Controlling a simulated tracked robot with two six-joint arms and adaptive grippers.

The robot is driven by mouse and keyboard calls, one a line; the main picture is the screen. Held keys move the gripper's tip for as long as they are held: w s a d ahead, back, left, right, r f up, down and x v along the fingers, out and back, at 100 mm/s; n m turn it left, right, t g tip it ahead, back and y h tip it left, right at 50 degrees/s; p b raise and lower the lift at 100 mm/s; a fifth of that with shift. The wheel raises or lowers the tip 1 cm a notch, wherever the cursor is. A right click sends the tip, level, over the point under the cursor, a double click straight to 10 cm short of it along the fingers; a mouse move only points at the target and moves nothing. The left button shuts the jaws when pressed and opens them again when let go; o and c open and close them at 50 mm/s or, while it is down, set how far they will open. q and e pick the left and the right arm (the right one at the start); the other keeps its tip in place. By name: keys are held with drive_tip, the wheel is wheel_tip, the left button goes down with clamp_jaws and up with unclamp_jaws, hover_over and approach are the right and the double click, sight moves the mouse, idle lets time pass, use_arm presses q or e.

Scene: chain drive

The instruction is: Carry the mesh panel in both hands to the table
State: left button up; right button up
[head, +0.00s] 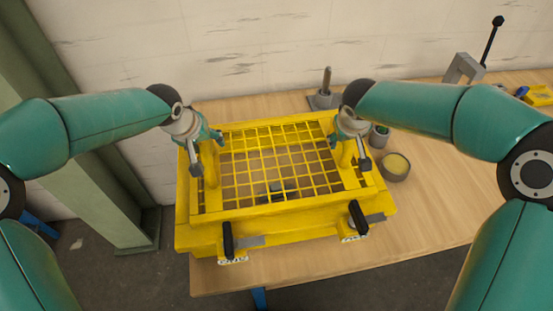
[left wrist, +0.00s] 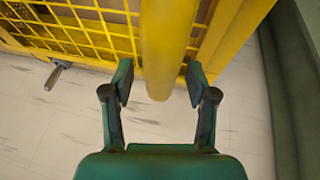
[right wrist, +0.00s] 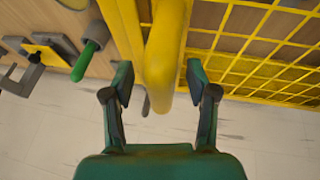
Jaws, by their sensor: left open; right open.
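The yellow mesh panel (head: 283,180) lies level on a yellow box-like frame (head: 290,233) at the table's near left part. It has a grid and an upright yellow handle at each side. My left gripper (head: 208,157) is at the left handle (head: 211,172). In the left wrist view its open fingers (left wrist: 160,85) stand on either side of that handle (left wrist: 168,45). My right gripper (head: 357,150) is at the right handle. In the right wrist view its open fingers (right wrist: 160,85) straddle that handle (right wrist: 165,50). Whether any finger touches is unclear.
The wooden table (head: 430,195) has free room at the right. A round tin (head: 396,167) stands right of the panel, and a post on a grey base (head: 326,95) behind it. A lever press (head: 465,68) is at the back right. Two black-handled clamps (head: 228,240) sit on the front edge.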

use_arm(q)
clamp_jaws()
use_arm(e)
clamp_jaws()
